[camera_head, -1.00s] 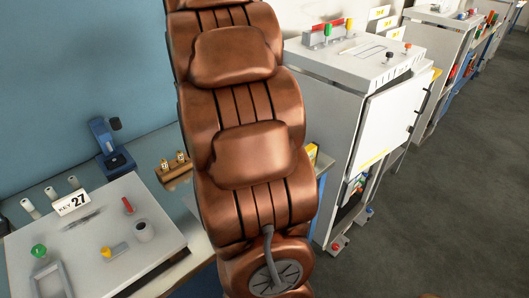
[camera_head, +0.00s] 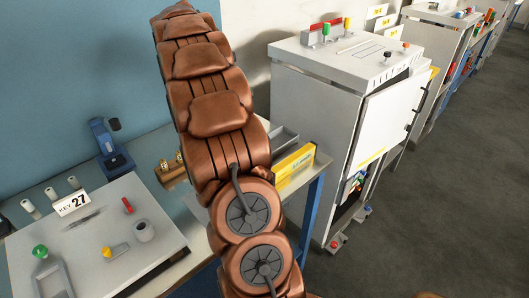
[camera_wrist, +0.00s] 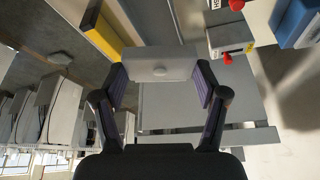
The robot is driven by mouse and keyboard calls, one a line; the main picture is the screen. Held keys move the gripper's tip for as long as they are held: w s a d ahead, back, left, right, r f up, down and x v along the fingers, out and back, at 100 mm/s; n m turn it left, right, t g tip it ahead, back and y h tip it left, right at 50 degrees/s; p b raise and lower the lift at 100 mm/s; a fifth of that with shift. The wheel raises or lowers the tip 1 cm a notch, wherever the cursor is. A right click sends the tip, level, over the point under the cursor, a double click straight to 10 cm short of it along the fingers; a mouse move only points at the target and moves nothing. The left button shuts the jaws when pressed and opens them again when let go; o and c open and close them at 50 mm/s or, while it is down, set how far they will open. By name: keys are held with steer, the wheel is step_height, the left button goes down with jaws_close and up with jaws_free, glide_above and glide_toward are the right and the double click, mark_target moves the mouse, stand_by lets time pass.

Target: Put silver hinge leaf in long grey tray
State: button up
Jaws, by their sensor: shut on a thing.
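In the wrist view my gripper (camera_wrist: 160,74) is shut on a flat, pale silver-grey piece with a small rounded bump, which looks like the silver hinge leaf (camera_wrist: 158,58). The piece spans the gap between the two dark fingertips. A grey tray (camera_head: 284,138), which looks like the long grey tray, lies on the bench in the head view, behind the yellow box and partly hidden by my arm. My gripper is not visible in the head view. How high the held piece is above the tray is hard to tell.
A yellow box (camera_head: 295,162) stands at the bench's right end; it also shows in the wrist view (camera_wrist: 101,38). A tall grey cabinet (camera_head: 330,110) stands just right of the bench. A grey panel (camera_head: 88,240), a blue device (camera_head: 110,147) and a wooden block (camera_head: 172,175) are to the left.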

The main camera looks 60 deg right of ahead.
steer(key=s+d+f+m+y+b, duration=0.1)
steer(key=d+f+m, duration=0.1)
steer(key=f+m, duration=0.2)
steer(key=s+d+f+m+g+y+b, duration=0.1)
steer(key=s+d+f+m+y, duration=0.1)
steer(key=f+m, duration=0.2)
steer(key=s+d+f+m+y, duration=0.2)
steer(key=f+m, duration=0.3)
steer(key=m, duration=0.1)
steer(key=shift+d+m+g+b, duration=0.1)
steer(key=shift+m+g+b, duration=0.3)
steer(key=shift+s+f+p, duration=0.1)
steer(key=shift+f+p, duration=0.3)
steer(key=shift+f, duration=2)
steer(key=shift+f, duration=0.15)
steer(key=o, duration=1.3)
steer(key=shift+r, duration=0.25)
